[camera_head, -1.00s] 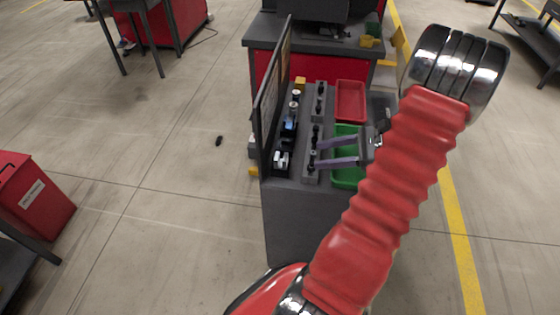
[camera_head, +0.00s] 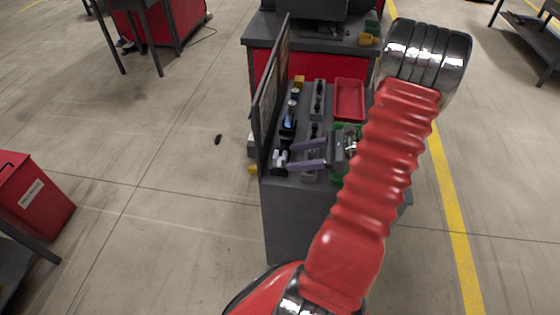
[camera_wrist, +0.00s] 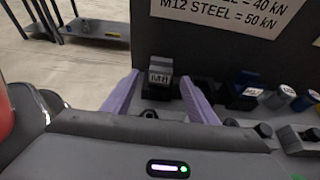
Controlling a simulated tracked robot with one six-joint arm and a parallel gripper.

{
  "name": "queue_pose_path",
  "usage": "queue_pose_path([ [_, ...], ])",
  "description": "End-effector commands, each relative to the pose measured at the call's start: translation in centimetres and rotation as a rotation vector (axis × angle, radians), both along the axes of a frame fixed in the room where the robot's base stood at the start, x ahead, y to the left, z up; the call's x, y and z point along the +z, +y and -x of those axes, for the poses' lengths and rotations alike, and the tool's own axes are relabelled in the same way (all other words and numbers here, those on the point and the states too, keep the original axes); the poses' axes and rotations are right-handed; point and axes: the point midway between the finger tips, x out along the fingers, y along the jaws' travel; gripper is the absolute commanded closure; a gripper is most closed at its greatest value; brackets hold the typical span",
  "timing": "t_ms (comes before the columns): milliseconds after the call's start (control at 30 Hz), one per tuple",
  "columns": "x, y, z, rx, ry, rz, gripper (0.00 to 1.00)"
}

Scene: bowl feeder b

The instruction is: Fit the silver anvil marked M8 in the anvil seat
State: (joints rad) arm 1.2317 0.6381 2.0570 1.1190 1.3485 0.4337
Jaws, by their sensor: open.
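A silver block-shaped anvil (camera_wrist: 159,69) with a small white label, apparently M8, stands upright near the upright panel in the wrist view. It also shows at the near left of the bench in the head view (camera_head: 279,158). My gripper (camera_wrist: 158,80) is open, its two purple fingers on either side of the anvil with gaps visible. In the head view my gripper (camera_head: 287,158) reaches in from the right, fingertips close to the anvil. A blue-and-dark block (camera_wrist: 243,88) stands to its right. I cannot make out which part is the anvil seat.
A dark upright panel (camera_head: 267,110) with a force sign (camera_wrist: 225,12) borders the bench's left side. Blue-and-silver cylinders (camera_wrist: 280,96) stand farther right. A grey holder with black-knobbed parts (camera_head: 318,98), a red tray (camera_head: 350,98) and a partly hidden green tray (camera_head: 338,180) are nearby.

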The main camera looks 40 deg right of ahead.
Motion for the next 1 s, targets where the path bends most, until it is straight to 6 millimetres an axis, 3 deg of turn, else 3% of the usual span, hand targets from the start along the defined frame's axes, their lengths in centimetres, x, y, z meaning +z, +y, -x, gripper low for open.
queue_pose_path([
  [367,-0.1,0.2,-0.2,0.0,0.001,-0.001,0.47],
  [800,-1.8,2.9,-3.7,0.001,0.0,-0.002,0.47],
  [1000,-2.0,3.0,-3.9,-0.001,0.0,0.0,0.47],
])
